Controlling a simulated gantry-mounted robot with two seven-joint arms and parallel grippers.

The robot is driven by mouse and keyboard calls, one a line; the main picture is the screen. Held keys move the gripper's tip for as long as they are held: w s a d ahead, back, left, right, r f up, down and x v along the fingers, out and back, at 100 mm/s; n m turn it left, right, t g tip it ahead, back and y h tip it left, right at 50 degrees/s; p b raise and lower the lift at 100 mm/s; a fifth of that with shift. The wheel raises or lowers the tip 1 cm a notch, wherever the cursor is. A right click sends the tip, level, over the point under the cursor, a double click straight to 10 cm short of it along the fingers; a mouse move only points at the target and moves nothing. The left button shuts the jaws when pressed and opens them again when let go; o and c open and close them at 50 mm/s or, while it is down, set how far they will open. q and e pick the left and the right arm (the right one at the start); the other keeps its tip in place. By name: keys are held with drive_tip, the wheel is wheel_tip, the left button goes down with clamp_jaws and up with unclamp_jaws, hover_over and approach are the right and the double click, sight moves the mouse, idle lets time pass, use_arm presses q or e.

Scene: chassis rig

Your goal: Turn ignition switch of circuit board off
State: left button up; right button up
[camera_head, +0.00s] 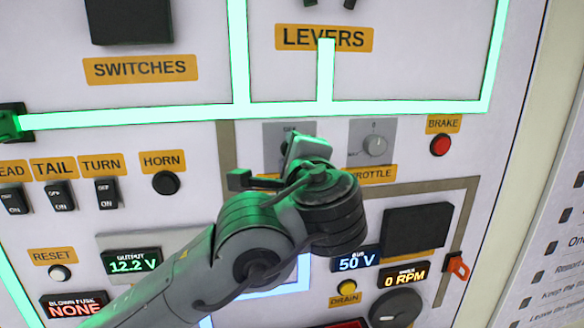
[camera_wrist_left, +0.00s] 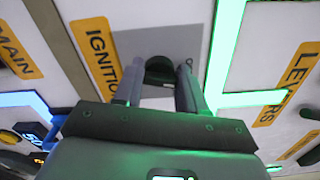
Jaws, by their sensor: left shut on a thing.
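The ignition switch has a dark round knob (camera_wrist_left: 160,68) on a grey plate (camera_wrist_left: 190,40), beside the yellow IGNITION label (camera_wrist_left: 100,55) in the left wrist view. My left gripper (camera_wrist_left: 158,82) has its two fingers on either side of the knob and is shut on it. In the head view my left arm comes up from the bottom, and my left gripper (camera_head: 292,146) covers most of the switch plate (camera_head: 290,128). The knob's pointer and exact setting are hidden. My right gripper is in neither view.
The throttle knob (camera_head: 375,146) sits just right of my gripper, with the red brake button (camera_head: 440,145) beyond it. The horn button (camera_head: 166,183) and several rocker switches (camera_head: 60,196) are to the left. Glowing green strips (camera_head: 400,107) run above.

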use_arm(q)
drive_tip(key=n+b, duration=0.1)
drive_tip(key=n, duration=0.2)
drive_tip(key=shift+f+b, duration=0.1)
drive_tip(key=shift+b, duration=0.3)
idle(0.3)
drive_tip(key=o, duration=1)
drive_tip(key=shift+s, duration=0.1)
